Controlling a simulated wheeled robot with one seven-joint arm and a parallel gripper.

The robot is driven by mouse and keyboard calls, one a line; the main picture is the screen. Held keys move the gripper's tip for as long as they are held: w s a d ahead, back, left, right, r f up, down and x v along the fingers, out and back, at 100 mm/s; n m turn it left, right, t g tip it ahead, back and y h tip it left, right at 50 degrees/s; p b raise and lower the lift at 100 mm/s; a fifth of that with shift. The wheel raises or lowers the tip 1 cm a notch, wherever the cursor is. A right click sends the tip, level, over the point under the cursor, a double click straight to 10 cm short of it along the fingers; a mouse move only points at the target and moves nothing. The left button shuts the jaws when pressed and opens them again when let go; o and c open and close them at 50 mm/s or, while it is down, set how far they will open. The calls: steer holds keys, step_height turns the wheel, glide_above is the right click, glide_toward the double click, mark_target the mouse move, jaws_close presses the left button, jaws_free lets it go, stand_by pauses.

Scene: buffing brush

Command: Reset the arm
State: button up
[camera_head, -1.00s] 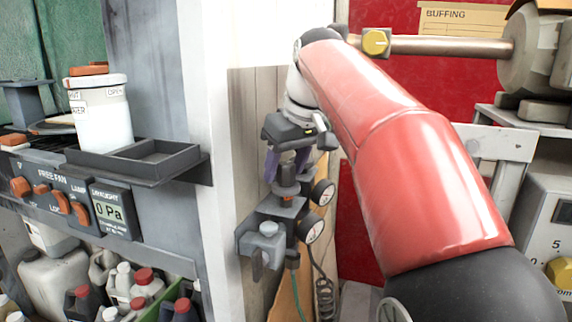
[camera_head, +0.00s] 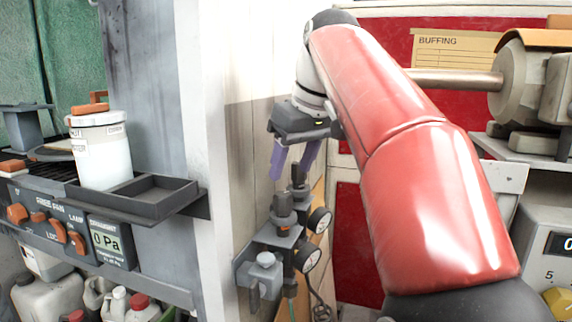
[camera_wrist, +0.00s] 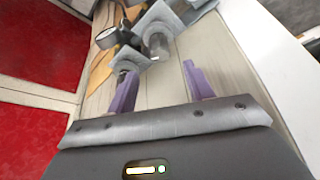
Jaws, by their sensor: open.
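My gripper (camera_head: 293,160) hangs from my red arm near the wooden wall panel, with its purple fingers apart and nothing between them. In the head view it is above the grey regulator (camera_head: 283,212) with its orange-brown knob, and clear of it. In the wrist view my gripper (camera_wrist: 162,85) shows both purple fingers spread apart, with the grey regulator fittings (camera_wrist: 158,42) beyond the tips.
A white post (camera_head: 212,150) and a shelf with a white jar (camera_head: 100,150) and a grey tray (camera_head: 150,192) are left. The buffing machine (camera_head: 520,75) stands right, before a red panel.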

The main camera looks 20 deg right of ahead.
steer(key=s+f+m, duration=0.1)
steer(key=s+f, duration=0.5)
steer(key=f, duration=0.3)
steer(key=s+a+f+m+t+h, duration=0.1)
steer(key=s+f+m, duration=0.1)
steer(key=s+f, duration=0.4)
steer(key=s+f+m, duration=0.1)
steer(key=s+f, duration=0.6)
steer(key=f, duration=0.6)
steer(key=shift+a+f+m+t+h, duration=0.25)
steer(key=shift+f+m+t+h, duration=0.05)
steer(key=shift+h, duration=0.1)
steer(key=shift+s, duration=0.15)
